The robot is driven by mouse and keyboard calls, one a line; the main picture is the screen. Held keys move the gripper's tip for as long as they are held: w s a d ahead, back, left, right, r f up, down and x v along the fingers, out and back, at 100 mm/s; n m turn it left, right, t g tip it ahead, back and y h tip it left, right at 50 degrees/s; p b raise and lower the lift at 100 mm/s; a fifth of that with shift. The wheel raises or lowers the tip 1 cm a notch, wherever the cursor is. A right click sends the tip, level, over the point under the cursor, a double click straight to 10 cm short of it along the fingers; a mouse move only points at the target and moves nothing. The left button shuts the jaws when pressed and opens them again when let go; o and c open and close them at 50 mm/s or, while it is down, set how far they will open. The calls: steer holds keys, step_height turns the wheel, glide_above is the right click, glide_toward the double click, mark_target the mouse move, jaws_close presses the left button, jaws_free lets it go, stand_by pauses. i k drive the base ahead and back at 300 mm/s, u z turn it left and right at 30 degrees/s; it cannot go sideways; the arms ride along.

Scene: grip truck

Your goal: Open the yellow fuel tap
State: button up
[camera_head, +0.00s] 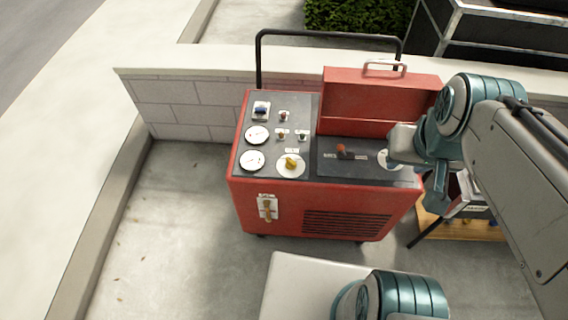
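A red machine (240,190) with a dark top panel stands on the concrete floor. A yellow-brass tap (267,208) is on a white plate on its front face, at the left; its handle looks roughly upright. A second yellow part, a knob (291,162) on a round white plate, is on the top panel. The labels are too small to read, so I cannot tell which is the fuel tap. My gripper (402,145) is over the right side of the panel, well right of both yellow parts. Its fingers are not clear, and I cannot see whether it is open.
Gauges (257,134) and small switches fill the panel's left side. A red-brown lever (343,151) lies between the yellow knob and my gripper. A red box (370,98) and a black rail (330,34) rise behind. A low wall (190,105) is behind; floor at left is clear.

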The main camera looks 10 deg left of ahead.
mark_target(290, 164)
steer(key=u, duration=0.8)
steer(key=i, duration=0.55)
steer(key=z, duration=0.55)
